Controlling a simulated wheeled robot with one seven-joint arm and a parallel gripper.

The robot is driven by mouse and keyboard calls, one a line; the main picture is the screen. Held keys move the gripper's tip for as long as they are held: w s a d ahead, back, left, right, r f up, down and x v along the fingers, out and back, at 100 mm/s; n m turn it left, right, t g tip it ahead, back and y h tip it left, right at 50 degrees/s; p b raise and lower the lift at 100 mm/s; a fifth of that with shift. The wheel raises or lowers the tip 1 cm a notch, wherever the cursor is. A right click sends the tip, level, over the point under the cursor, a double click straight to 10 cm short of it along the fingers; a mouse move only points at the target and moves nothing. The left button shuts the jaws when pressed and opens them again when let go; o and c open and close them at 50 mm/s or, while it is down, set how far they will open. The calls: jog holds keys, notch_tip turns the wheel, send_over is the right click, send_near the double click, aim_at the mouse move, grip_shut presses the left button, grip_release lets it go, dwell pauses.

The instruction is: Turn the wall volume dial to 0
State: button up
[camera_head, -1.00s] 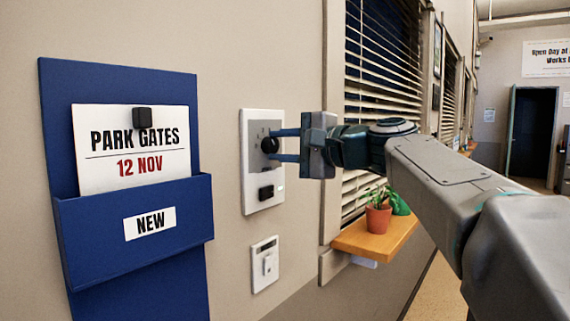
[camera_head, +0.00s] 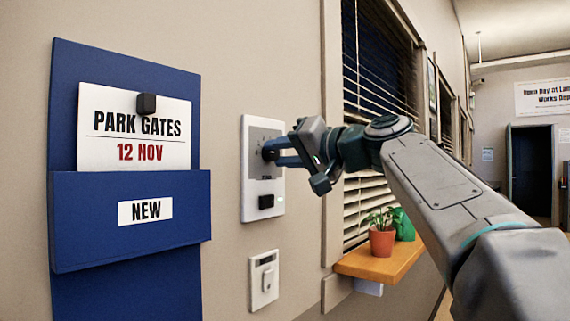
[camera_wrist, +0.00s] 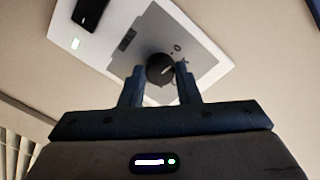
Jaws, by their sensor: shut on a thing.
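The volume dial (camera_head: 269,152) is a round black knob on the grey face of a white wall plate (camera_head: 247,207). My gripper (camera_head: 273,150) is shut on the dial, with its blue fingers reaching in from the right and rolled at a slant. In the wrist view the dial (camera_wrist: 160,69) sits between the two fingertips (camera_wrist: 160,80), with a light pointer line on it and small marks printed around it. The fingers hide part of the scale, so I cannot read the setting. A black button (camera_head: 266,201) and a small lit light sit lower on the plate.
A blue wall pocket (camera_head: 90,225) holding a "PARK GATES 12 NOV" card (camera_head: 110,152) is at left. A white switch (camera_head: 264,280) is below the plate. A potted plant (camera_head: 382,240) stands on a wooden sill (camera_head: 370,264) under window blinds at right.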

jog(key=shift+a+f+n+b, duration=0.1)
jog(key=shift+n+b, duration=0.2)
jog(key=shift+n, duration=0.4)
jog(key=o, duration=1)
jog(key=shift+s, duration=0.1)
jog(key=shift+s+d, duration=0.15)
jog(key=shift+d, duration=0.15)
jog(key=v, duration=1.3)
